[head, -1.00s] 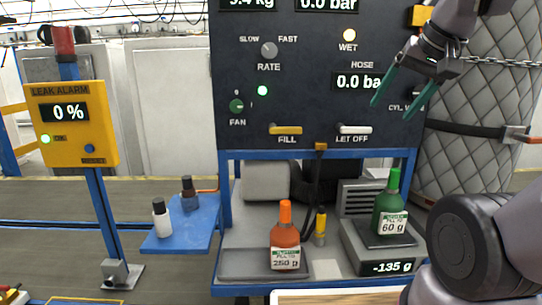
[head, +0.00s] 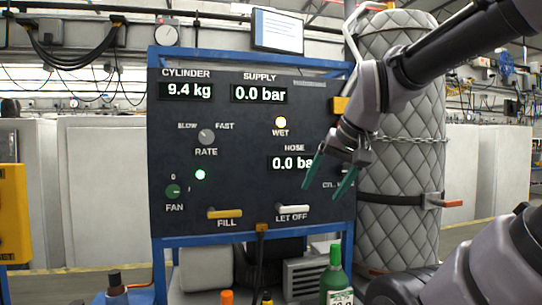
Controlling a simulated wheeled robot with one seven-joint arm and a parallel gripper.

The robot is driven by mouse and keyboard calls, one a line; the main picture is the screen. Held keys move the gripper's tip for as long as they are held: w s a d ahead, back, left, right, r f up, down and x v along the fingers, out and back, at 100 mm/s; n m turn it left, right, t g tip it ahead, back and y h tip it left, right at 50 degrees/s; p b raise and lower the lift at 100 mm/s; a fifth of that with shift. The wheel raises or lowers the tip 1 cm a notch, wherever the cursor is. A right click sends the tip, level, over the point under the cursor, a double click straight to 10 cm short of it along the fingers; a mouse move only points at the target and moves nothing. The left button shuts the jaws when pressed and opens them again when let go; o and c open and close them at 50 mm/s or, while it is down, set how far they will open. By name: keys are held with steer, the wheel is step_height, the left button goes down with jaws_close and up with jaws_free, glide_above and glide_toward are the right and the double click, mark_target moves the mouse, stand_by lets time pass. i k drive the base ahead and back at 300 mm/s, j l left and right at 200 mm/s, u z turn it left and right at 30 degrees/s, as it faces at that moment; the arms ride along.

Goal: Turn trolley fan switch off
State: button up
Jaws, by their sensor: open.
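The fan switch (head: 173,191) is a small round dark-green knob above the word FAN, low on the left of the dark control panel (head: 235,195). A 0 is marked above it and a faint mark is to its right; I cannot tell which way it points. A green lamp (head: 200,174) glows just above and to its right. My gripper (head: 322,192) has green fingers, spread open and empty. It is in front of the panel's right part, beside the HOSE display, well to the right of the fan switch.
A quilted cylinder (head: 401,120) with a chain stands right. A green bottle (head: 336,277) is below the panel.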

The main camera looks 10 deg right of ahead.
mark_target(173, 191)
steer(key=k+j, duration=0.1)
steer(key=j, duration=0.25)
steer(key=k+j, duration=0.1)
steer(key=j, duration=0.2)
steer(key=k+j, duration=0.1)
steer(key=j, duration=0.25)
steer(key=k+j, duration=0.15)
steer(key=j, duration=0.15)
steer(key=u, duration=0.05)
